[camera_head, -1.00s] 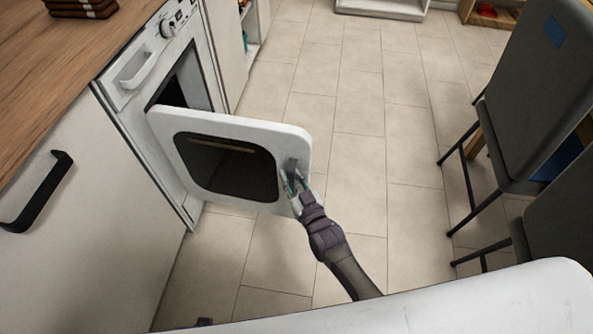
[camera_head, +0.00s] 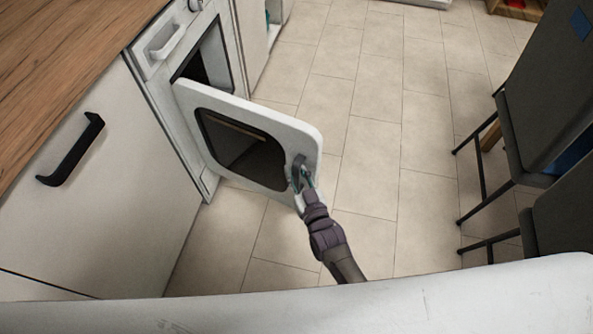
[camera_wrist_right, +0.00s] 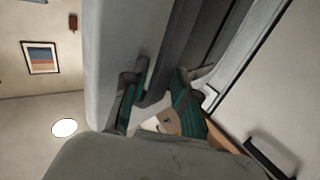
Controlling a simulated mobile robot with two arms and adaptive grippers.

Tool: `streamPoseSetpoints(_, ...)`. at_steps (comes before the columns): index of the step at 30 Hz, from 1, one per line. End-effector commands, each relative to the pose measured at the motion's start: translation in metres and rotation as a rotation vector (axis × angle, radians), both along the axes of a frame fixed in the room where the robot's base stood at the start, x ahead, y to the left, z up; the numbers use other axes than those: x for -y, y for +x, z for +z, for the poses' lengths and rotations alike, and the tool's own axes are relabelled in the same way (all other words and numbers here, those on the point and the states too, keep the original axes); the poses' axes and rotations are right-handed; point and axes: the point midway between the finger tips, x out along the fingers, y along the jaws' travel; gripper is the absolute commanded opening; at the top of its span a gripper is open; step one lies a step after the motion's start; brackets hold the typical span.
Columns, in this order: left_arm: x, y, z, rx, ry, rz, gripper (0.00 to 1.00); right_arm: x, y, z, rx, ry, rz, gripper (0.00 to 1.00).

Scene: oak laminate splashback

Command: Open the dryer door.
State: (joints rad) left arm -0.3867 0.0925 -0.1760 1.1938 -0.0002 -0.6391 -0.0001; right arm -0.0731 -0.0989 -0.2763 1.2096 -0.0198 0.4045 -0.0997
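The dryer (camera_head: 163,85) is a white appliance set under the wooden worktop. Its white door (camera_head: 272,115), with a dark rounded window (camera_head: 240,150), stands partly open, and the dark opening (camera_head: 207,60) shows behind it. A grey handle (camera_head: 299,165) sits near the door's free edge. My right gripper (camera_head: 305,182) is at this handle. In the right wrist view, the green-padded fingers of the right gripper (camera_wrist_right: 158,108) are spread apart, with the handle (camera_wrist_right: 138,78) close by the left finger. Whether they touch is unclear. My left gripper is out of view.
A white cabinet front (camera_head: 95,200) with a black handle (camera_head: 72,150) is at the left. Dark chairs (camera_head: 545,110) stand at the right. The tiled floor (camera_head: 380,150) between door and chairs is clear.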

Motion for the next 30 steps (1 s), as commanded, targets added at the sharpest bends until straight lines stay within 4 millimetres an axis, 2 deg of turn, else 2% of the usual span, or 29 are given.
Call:
streamPoseSetpoints(1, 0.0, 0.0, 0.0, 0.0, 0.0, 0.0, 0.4, 0.0, 0.0, 0.0, 0.0, 0.0, 0.0, 0.41)
streamPoseSetpoints(3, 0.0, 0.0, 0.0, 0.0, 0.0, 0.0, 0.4, 0.0, 0.0, 0.0, 0.0, 0.001, 0.0, 0.5)
streamPoseSetpoints(14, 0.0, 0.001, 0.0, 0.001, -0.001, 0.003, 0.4, 0.001, -0.004, -0.001, -0.002, 0.003, 0.001, 0.5)
streamPoseSetpoints(17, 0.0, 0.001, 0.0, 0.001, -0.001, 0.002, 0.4, 0.004, -0.016, -0.001, -0.004, 0.002, 0.0, 0.5)
streamPoseSetpoints(27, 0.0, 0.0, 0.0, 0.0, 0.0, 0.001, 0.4, 0.024, -0.085, -0.002, -0.004, 0.001, 0.001, 0.5)
streamPoseSetpoints(30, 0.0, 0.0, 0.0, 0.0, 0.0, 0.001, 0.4, 0.028, -0.099, -0.001, -0.002, 0.001, 0.0, 0.5)
